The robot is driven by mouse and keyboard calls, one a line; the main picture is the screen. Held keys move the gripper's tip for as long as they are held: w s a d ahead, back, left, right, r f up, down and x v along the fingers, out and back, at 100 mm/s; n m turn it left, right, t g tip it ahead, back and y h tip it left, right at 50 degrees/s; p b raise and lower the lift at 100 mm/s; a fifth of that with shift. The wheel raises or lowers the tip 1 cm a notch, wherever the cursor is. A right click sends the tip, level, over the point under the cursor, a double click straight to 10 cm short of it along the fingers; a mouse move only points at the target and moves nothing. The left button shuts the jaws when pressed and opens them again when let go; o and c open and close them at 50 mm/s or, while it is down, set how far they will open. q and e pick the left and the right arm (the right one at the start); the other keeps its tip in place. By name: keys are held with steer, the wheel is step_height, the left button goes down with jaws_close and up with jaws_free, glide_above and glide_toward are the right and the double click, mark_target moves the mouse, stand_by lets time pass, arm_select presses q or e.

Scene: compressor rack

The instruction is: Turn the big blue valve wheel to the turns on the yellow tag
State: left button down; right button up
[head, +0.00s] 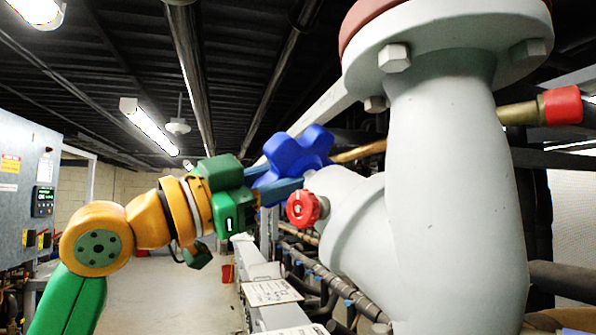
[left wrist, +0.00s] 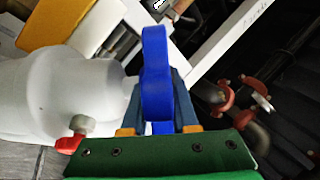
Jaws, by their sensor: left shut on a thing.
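The big blue valve wheel (head: 298,152) has rounded lobes and sits beside the grey valve body (head: 440,170) in the head view. My left gripper (head: 285,188) reaches it from the left and is shut on the wheel. In the left wrist view the wheel's blue rim (left wrist: 156,75) stands between the two dark fingers of my left gripper (left wrist: 158,110). The wheel's hub is not clear in either view. I cannot make out a yellow tag on the valve. My right gripper is not in view.
A small red handwheel (head: 306,208) sits just below the blue wheel. A red-capped brass fitting (head: 560,105) is at the upper right. A grey control cabinet (head: 22,190) stands at the left. The floor (head: 165,290) between is mostly clear.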

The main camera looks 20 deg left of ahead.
arm_select(q)
steer(key=y, duration=0.1)
steer(key=n+y, duration=0.1)
steer(key=shift+s+d+r+n+y, duration=0.1)
steer(key=shift+s+r+n+y, duration=0.1)
steer(key=shift+n+y, duration=0.1)
steer(key=y, duration=0.1)
steer(key=n+y, duration=0.1)
steer(key=y, duration=0.1)
steer(key=shift+w+f+n+g, duration=0.15)
steer(key=shift+n+g, duration=0.15)
steer(key=shift+g, duration=0.1)
steer(key=c, duration=0.7)
jaws_free()
